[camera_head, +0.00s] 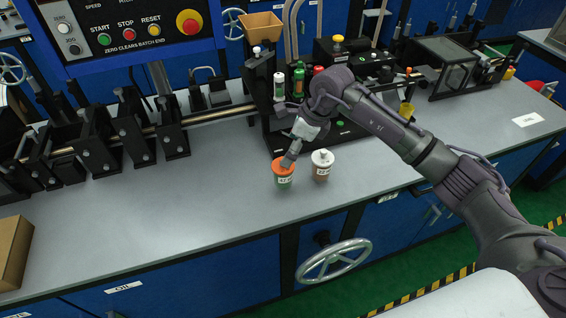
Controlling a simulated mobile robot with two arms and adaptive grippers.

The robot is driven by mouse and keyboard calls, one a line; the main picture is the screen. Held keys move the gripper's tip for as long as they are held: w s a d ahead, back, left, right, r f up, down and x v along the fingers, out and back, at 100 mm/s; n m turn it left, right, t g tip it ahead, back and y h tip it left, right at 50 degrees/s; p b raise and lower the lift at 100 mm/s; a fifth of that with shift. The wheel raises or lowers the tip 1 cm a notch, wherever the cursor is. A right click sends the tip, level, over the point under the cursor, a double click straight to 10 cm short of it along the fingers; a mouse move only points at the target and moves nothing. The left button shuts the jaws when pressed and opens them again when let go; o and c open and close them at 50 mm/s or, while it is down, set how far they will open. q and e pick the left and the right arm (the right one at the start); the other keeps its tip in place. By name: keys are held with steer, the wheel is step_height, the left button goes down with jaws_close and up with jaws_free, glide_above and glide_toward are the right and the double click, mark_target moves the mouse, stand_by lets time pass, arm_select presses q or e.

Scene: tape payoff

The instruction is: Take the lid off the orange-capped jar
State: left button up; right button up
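The orange-capped jar (284,182) stands upright on the grey bench near its front edge. My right gripper (290,158) points down and left at the lid from above. Its fingertips overlap the lid's upper right side in the picture. They are small and dark, so I cannot tell whether they touch or grip the lid. My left gripper is not in view.
A black rack with several bottles (298,80) stands behind. Black brackets on a metal rod (208,115) run left. A handwheel (334,260) sits below the edge.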

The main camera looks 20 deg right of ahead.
steer(key=p+x, duration=0.2)
steer(key=x, duration=0.2)
steer(key=shift+a, duration=0.15)
steer(key=shift+w+a+f, duration=0.15)
steer(key=shift+f, duration=0.5)
steer(key=c, duration=1)
